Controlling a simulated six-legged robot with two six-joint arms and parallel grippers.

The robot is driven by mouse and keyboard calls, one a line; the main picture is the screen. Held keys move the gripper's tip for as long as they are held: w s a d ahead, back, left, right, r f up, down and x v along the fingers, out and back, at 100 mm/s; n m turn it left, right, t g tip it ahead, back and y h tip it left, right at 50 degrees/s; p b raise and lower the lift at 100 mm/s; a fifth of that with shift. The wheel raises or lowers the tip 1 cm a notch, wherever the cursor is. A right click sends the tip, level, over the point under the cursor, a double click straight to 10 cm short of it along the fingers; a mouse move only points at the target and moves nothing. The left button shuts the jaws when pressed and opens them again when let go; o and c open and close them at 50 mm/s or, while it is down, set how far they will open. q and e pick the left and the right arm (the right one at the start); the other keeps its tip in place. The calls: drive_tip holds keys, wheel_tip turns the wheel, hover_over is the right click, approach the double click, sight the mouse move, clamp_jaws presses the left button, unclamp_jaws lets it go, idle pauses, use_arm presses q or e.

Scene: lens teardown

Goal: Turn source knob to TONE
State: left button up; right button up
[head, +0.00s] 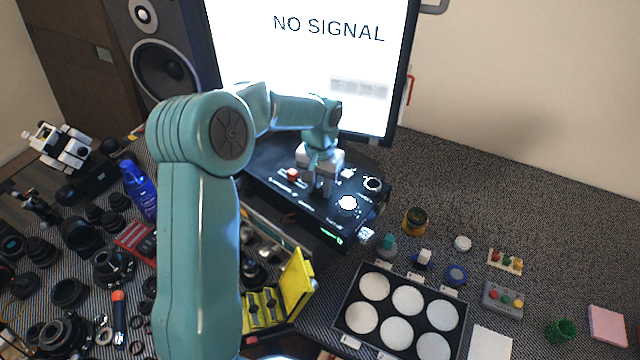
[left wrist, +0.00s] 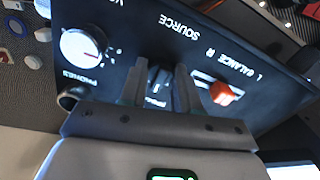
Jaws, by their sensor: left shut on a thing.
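The black control box (head: 290,205) sits on the table below the screen. My left gripper (head: 322,183) points down onto its top panel. In the left wrist view, my left gripper (left wrist: 160,88) is shut on the dark source knob (left wrist: 156,84), one finger on each side. The SOURCE label (left wrist: 180,27) is printed on the panel (left wrist: 125,30) beside it. The knob's pointer and the setting it stands at are mostly hidden by the fingers. My right gripper is not in view.
The screen (head: 310,65) reads NO SIGNAL behind the box. A tray of white discs (head: 400,310) is in front at right. Lens parts crowd the left.

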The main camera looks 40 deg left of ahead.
sight(320, 186)
use_arm(q)
drive_tip(key=shift+w+a+r, duration=0.1)
drive_tip(key=shift+w+r, duration=0.05)
drive_tip(key=shift+r, duration=0.05)
drive_tip(key=o, duration=1.1)
drive_tip(key=shift+c, duration=0.2)
drive_tip(key=shift+f, duration=0.1)
wheel_tip(320, 186, up, 16)
drive_tip(key=shift+r, duration=0.2)
drive_tip(key=shift+f, duration=0.1)
